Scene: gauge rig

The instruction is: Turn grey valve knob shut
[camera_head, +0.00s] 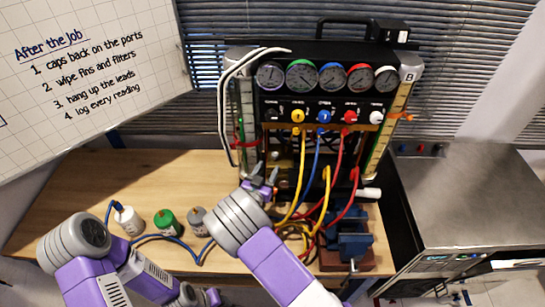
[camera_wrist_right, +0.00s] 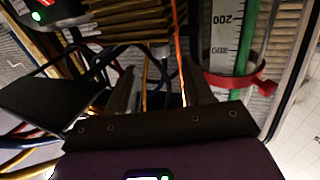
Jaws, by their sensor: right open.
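The gauge rig (camera_head: 325,95) stands at the back of the bench with a row of valve knobs below its gauges. The leftmost knob (camera_head: 272,115) looks dark grey to black; the others are yellow, blue, red and white. I take the leftmost as the grey one, but its turn position is too small to read. My right gripper (camera_head: 262,182) is open and empty, in front of the rig's lower left, below that knob and apart from it. Its open fingers also show in the right wrist view (camera_wrist_right: 162,92). My left gripper (camera_head: 211,297) seems partly visible at the bottom edge; its jaws are unclear.
Yellow, blue and red hoses (camera_head: 327,190) hang in front of the rig, just right of my right gripper. A blue vise (camera_head: 352,244) stands at the front right. White (camera_head: 129,221), green (camera_head: 167,222) and grey (camera_head: 197,218) containers stand on the bench. The bench's back left is clear.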

